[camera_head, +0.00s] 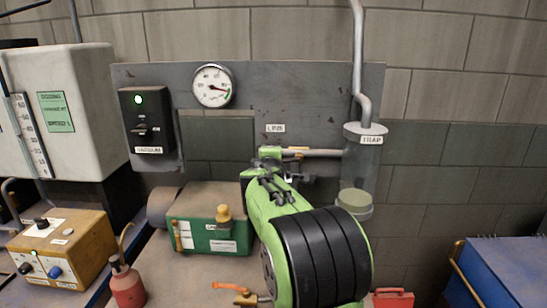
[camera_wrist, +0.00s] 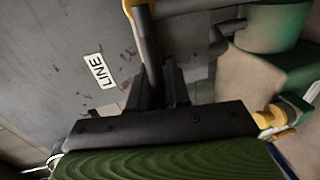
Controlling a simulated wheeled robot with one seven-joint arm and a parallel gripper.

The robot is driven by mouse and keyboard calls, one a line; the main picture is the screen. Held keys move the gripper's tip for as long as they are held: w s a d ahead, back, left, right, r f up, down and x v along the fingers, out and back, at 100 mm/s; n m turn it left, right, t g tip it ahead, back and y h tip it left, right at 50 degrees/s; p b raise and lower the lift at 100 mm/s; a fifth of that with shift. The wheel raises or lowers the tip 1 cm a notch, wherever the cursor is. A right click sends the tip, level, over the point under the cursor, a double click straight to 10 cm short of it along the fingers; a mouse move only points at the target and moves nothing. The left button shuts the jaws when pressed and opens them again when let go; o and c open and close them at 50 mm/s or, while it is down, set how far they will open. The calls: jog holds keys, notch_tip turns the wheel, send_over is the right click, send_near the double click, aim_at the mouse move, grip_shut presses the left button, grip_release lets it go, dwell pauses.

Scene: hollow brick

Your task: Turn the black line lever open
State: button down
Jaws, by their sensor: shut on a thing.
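The black line lever (camera_wrist: 149,50) shows in the wrist view as a dark bar. It runs down from a yellowish fitting (camera_wrist: 130,7) at the top edge to my gripper. My gripper (camera_wrist: 158,88) is shut on the lever, with the dark fingers on either side of its lower part. In the head view my gripper (camera_head: 286,180) is in front of the grey panel, just below the pipe and the LINE label. The lever is hard to make out there, as my green arm and gripper largely hide it.
The grey panel (camera_head: 290,85) holds a gauge (camera_head: 213,86) and a vacuum switch (camera_head: 145,120) with a green light. A clear trap (camera_head: 361,165) stands right of my gripper. A green pump (camera_head: 195,230) is lower left. The LINE label (camera_wrist: 97,71) is beside the lever.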

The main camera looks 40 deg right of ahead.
jog(key=shift+w+a+f, duration=0.1)
dwell(0.4)
jog(key=c, duration=1.2)
grip_release()
jog(key=shift+o, duration=0.2)
jog(key=v, duration=1.5)
jog(key=shift+s+a, duration=0.25)
